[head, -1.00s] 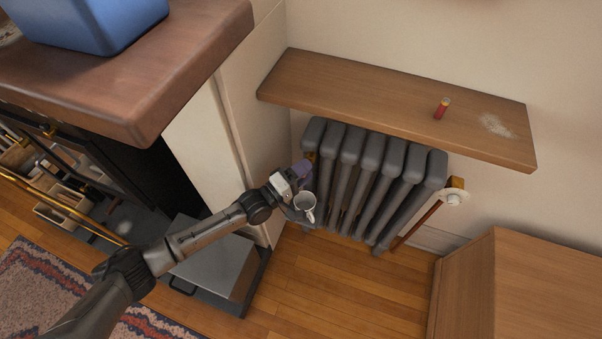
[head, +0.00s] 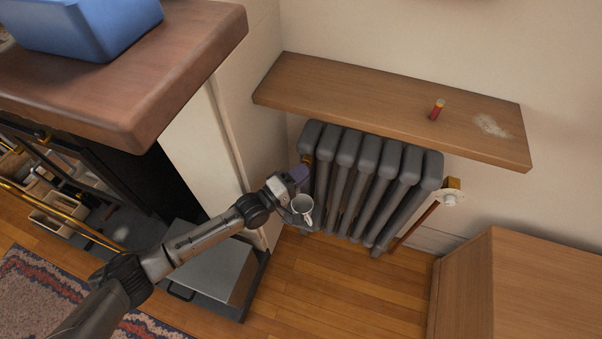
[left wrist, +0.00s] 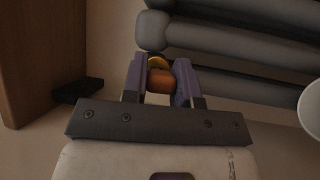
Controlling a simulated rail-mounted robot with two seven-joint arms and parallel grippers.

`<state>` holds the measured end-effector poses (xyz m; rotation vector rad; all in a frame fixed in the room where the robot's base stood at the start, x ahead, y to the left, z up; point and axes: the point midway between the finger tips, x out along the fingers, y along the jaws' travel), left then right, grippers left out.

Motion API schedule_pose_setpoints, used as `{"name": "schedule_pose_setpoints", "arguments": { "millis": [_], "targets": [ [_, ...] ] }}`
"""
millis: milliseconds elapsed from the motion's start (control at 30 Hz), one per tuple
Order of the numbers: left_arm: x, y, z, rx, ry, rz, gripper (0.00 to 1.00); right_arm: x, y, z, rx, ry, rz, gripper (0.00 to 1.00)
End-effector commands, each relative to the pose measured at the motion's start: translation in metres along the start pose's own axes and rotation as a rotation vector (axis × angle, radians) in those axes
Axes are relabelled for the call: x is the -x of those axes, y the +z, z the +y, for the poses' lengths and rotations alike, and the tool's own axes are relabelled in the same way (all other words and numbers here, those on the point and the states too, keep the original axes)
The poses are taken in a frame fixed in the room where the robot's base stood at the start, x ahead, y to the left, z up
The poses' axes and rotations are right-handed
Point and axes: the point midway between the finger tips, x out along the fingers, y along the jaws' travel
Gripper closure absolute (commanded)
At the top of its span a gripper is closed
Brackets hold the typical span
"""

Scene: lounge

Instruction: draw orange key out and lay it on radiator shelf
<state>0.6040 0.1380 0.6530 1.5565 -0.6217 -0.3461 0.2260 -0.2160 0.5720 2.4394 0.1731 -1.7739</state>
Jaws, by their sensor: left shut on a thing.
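My left gripper (head: 299,174) is at the left end of the grey radiator (head: 370,180), beside a brass fitting (head: 307,158). In the left wrist view its purple fingers (left wrist: 160,82) are shut on the orange key (left wrist: 160,80), of which a rounded part shows between them. Yellow brass (left wrist: 157,62) shows just beyond the key; I cannot tell whether the two are still joined. The key is hidden in the head view. The wooden radiator shelf (head: 340,88) is above the radiator. My right gripper is not in view.
A red cylinder with a yellowish top (head: 437,109) and a pale powdery patch (head: 491,125) are on the shelf's right half; its left half is clear. A white cup (head: 302,209) is close below my gripper. A wooden cabinet (head: 520,285) stands at right.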

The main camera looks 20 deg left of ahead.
Motion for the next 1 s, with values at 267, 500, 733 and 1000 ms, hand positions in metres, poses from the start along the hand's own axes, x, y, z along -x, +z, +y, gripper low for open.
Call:
{"name": "schedule_pose_setpoints", "arguments": {
  "millis": [267,500,733,1000],
  "targets": [
    [0.004,0.002,0.002,0.000,0.000,0.000,1.00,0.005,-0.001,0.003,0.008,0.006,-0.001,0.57],
    [0.009,0.006,0.003,0.000,0.000,0.000,1.00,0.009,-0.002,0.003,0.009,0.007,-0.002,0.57],
    [0.013,0.009,0.004,0.000,0.001,0.000,1.00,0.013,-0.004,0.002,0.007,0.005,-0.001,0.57],
    [0.019,0.012,0.005,0.000,0.000,0.000,1.00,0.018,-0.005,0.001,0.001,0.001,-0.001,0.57]
  ]
}}
